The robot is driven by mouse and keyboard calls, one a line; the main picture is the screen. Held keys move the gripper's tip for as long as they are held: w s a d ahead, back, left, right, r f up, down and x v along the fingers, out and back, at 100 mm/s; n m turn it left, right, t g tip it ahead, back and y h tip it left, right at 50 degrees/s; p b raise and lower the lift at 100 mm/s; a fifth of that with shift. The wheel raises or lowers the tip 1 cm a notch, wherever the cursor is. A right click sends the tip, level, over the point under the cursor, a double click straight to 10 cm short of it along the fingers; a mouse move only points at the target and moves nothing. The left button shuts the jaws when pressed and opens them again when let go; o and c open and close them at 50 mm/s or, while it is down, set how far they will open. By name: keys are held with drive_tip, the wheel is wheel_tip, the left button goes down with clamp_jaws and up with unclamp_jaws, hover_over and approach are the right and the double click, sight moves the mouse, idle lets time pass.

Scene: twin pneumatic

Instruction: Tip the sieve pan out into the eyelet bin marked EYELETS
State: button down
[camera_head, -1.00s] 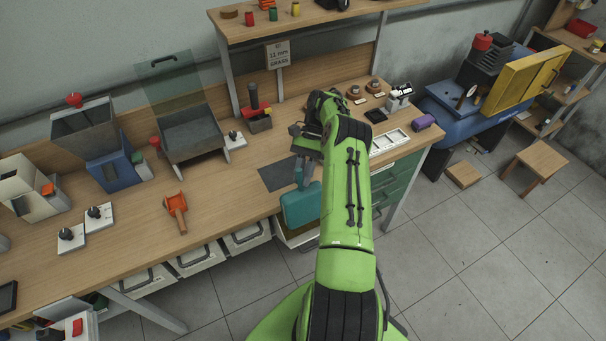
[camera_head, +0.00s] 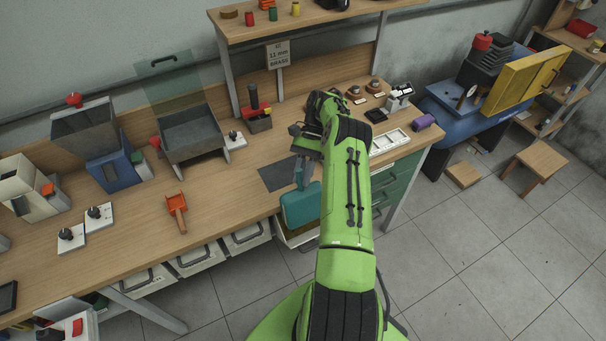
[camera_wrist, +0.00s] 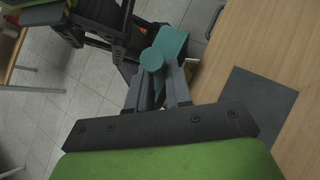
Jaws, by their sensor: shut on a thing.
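The teal sieve pan (camera_head: 301,207) hangs in my gripper (camera_head: 304,172), just off the front edge of the workbench. It is tilted, with a broad face toward the head camera, so its inside and any contents are hidden. In the wrist view, my gripper (camera_wrist: 158,98) is shut on the pan's round teal handle (camera_wrist: 152,61). An open bin (camera_head: 298,239) with an olive-brown inside juts out under the pan at the bench front, partly hidden by the pan and my arm. No EYELETS marking is readable.
A dark mat (camera_head: 279,174) lies on the bench beside the pan. An orange scoop (camera_head: 176,208) lies further left. White-fronted bins (camera_head: 247,238) line the bench front to the left. Green drawers (camera_head: 398,184) stand to the right. The floor in front is clear.

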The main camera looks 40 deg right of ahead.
sight(301, 168)
idle(0.3)
wheel_tip(301, 168, up, 5)
drive_tip(key=p, duration=0.3)
drive_tip(key=shift+r, duration=0.1)
drive_tip(key=shift+r+t+p, duration=0.2)
drive_tip(key=shift+t+p, duration=0.1)
drive_tip(key=shift+p, duration=0.05)
drive_tip(key=shift+r+t+h, duration=0.1)
drive_tip(key=shift+t+h, duration=0.2)
drive_tip(key=shift+t, duration=0.1)
drive_tip(key=shift+s+n+t+h, duration=0.1)
drive_tip(key=shift+n+t+h, duration=0.4)
drive_tip(key=shift+t, duration=0.5)
drive_tip(key=shift+r+n+t+h+b, duration=0.4)
drive_tip(key=shift+n+t+b, duration=0.45)
drive_tip(key=shift+t+b, duration=1.7)
drive_tip(key=shift+r+n+t+h+b, duration=0.4)
drive_tip(key=shift+n+t+b, duration=0.4)
drive_tip(key=shift+t+b, duration=1.7)
drive_tip(key=shift+r+n+t+h+b, duration=0.4)
drive_tip(key=shift+n+t+b, duration=0.85)
drive_tip(key=shift+b, duration=2.1)
drive_tip(key=shift+m+t, duration=0.4)
